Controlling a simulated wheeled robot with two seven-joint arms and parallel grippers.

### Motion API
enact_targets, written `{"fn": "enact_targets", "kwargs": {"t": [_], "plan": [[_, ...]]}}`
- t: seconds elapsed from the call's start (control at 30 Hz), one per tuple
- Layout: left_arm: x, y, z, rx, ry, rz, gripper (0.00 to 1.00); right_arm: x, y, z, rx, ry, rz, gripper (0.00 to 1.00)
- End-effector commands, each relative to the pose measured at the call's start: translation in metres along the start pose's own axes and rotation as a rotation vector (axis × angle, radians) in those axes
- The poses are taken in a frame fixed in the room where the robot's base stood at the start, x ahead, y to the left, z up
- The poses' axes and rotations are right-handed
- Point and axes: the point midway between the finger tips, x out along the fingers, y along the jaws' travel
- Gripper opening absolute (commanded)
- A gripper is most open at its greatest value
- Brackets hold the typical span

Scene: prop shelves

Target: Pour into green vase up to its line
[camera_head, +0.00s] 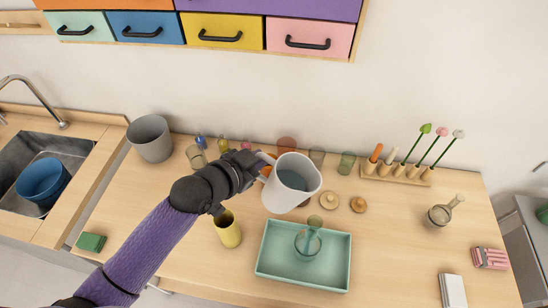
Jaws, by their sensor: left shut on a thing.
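My left gripper (262,167) is shut on the handle of a white jug (279,199) and holds it above the table. Bluish liquid shows inside the jug; no stream is visible leaving it. A clear green glass vase (308,243), with a round body and narrow neck, stands in a teal tray (275,270). The jug is just behind the vase and slightly left of it in the picture, apart from it. I cannot make out the vase's line or any liquid level in it. My right gripper is out of view.
A yellow cup (228,232) stands left of the tray, close to my left arm. Small glasses (347,162), round wooden lids (330,204) and a wooden rack (396,174) with flowers stand behind. A grey bin (150,138) is at left. The table right of the tray is mostly free.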

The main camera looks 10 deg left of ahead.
Motion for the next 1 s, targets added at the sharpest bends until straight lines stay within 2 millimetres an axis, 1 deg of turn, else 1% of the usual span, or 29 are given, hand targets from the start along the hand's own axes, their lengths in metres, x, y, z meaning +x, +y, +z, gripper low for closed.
{"fn": "enact_targets", "kwargs": {"t": [0.03,0.3,0.5,0.7,1.0], "plan": [[0.002,-0.002,0.005,-0.011,0.005,0.001,0.0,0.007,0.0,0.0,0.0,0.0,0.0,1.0],[0.007,-0.013,0.024,-0.129,0.033,0.052,0.0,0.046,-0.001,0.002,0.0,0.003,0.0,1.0],[0.008,-0.02,0.031,-0.199,0.05,0.083,0.0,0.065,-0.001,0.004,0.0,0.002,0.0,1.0],[0.007,-0.024,0.032,-0.229,0.058,0.096,0.0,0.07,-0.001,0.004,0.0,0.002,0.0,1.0],[0.007,-0.024,0.031,-0.231,0.058,0.097,0.0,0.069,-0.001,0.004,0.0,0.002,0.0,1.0]]}}
